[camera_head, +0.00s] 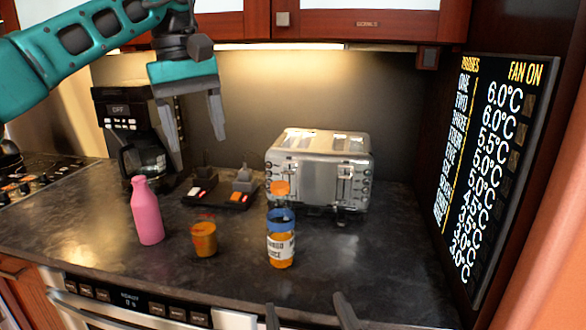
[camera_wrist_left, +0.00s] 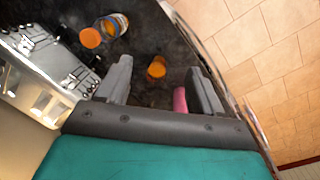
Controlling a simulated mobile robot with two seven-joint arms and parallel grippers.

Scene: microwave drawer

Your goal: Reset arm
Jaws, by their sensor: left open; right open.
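My left gripper (camera_head: 197,140) comes in from the left on a teal arm. It hangs open and empty, fingers pointing down, in front of the coffee maker and above the counter. In the left wrist view the same gripper (camera_wrist_left: 160,85) has its two grey fingers spread, with nothing between them but counter items farther off. My right gripper (camera_head: 310,315) shows only as two dark fingertips, apart, at the bottom edge of the head view.
On the dark counter (camera_head: 340,265) stand a pink bottle (camera_head: 147,212), an orange cup (camera_head: 204,239), a labelled mango juice jar (camera_head: 281,243), a toaster (camera_head: 318,170) and a coffee maker (camera_head: 140,130). A temperature display (camera_head: 490,170) hangs at right. Cabinets (camera_head: 370,20) are above.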

